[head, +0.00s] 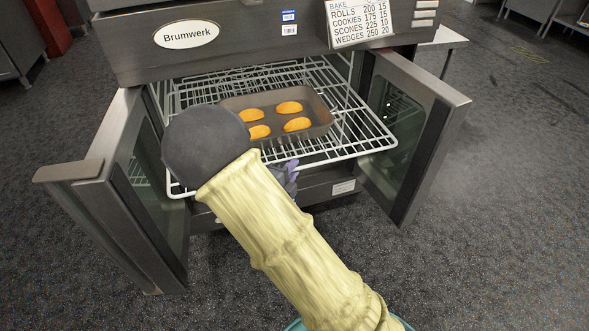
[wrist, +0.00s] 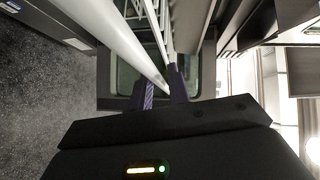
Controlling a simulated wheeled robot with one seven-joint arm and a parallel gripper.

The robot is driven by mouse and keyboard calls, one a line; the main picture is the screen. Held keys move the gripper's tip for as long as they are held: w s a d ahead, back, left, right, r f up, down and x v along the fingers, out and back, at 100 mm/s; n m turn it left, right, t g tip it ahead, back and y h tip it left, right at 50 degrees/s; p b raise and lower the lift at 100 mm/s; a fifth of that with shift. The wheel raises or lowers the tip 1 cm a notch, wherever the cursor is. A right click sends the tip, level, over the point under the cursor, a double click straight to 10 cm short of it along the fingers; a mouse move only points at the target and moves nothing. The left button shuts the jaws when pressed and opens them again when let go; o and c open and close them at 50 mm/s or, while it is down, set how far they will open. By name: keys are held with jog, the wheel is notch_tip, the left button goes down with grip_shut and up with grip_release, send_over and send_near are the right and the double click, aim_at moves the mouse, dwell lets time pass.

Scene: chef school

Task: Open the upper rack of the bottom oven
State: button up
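The bottom oven (head: 345,187) has both glass doors open, the left door (head: 130,200) and the right door (head: 415,125). Its upper rack (head: 350,115), of white wire, stands well out of the cavity between them. A baking tray (head: 318,128) with several orange wedges sits on it. My gripper (head: 288,172) is at the rack's front edge, mostly hidden behind my arm in the head view. In the wrist view its purple fingers (wrist: 163,90) are close together, on either side of a white rack bar (wrist: 125,45), and appear shut on it.
The oven body above carries a Brumwerk label (head: 187,34) and a baking chart (head: 358,22). The open doors flank the rack and reach outward on both sides. The dark speckled floor (head: 500,220) is clear to the right.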

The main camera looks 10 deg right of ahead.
jog(key=shift+o, duration=0.8)
jog(key=shift+d, duration=0.2)
jog(key=shift+a, duration=0.1)
jog(key=p+v, duration=0.2)
jog(key=v, duration=1.5)
jog(key=shift+s+a, duration=0.1)
jog(key=shift+a, duration=0.05)
jog(key=shift+a, duration=0.1)
